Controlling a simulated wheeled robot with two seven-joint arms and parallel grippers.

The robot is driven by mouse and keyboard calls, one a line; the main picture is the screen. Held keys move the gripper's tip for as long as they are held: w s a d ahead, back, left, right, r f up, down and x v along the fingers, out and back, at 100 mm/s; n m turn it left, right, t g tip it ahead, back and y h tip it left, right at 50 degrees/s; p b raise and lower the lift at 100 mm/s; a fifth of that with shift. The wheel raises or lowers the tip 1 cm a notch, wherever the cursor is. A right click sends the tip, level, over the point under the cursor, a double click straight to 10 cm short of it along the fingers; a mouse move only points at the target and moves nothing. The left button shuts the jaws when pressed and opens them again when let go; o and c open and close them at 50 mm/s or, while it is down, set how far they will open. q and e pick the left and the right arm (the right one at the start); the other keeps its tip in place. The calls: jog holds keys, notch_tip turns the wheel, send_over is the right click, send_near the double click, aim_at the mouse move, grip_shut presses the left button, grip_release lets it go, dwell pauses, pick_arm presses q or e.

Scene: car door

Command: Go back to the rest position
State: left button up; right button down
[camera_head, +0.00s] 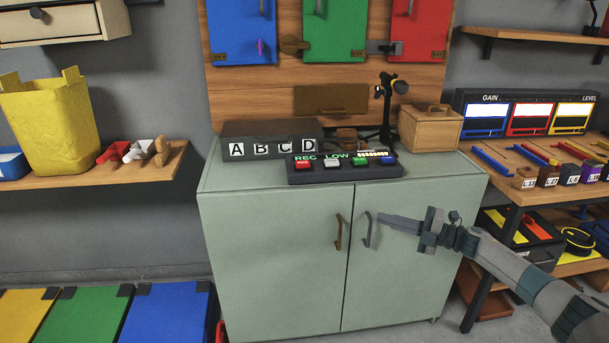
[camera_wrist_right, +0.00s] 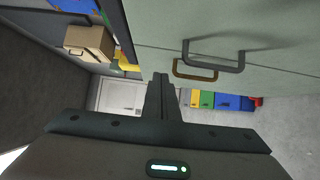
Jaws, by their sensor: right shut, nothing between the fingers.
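My right gripper (camera_head: 384,221) comes in from the right in the head view, in front of the right door of a pale green cabinet (camera_head: 270,260). Its fingers are shut together with nothing between them. The fingertips overlap the dark grey handle (camera_head: 367,232) in the picture; touching or apart is hard to tell. In the right wrist view the shut fingers (camera_wrist_right: 161,85) point at open space, with the grey handle (camera_wrist_right: 213,62) and the brown handle (camera_wrist_right: 195,72) beyond them. Both cabinet doors look shut. My left gripper is not in view.
On the cabinet top stand a button panel (camera_head: 345,167), an ABCD block (camera_head: 270,142) and a wooden box (camera_head: 430,128). A shelf (camera_head: 550,188) with tools stands close at the right, near my right arm. A wooden shelf (camera_head: 100,200) is at the left.

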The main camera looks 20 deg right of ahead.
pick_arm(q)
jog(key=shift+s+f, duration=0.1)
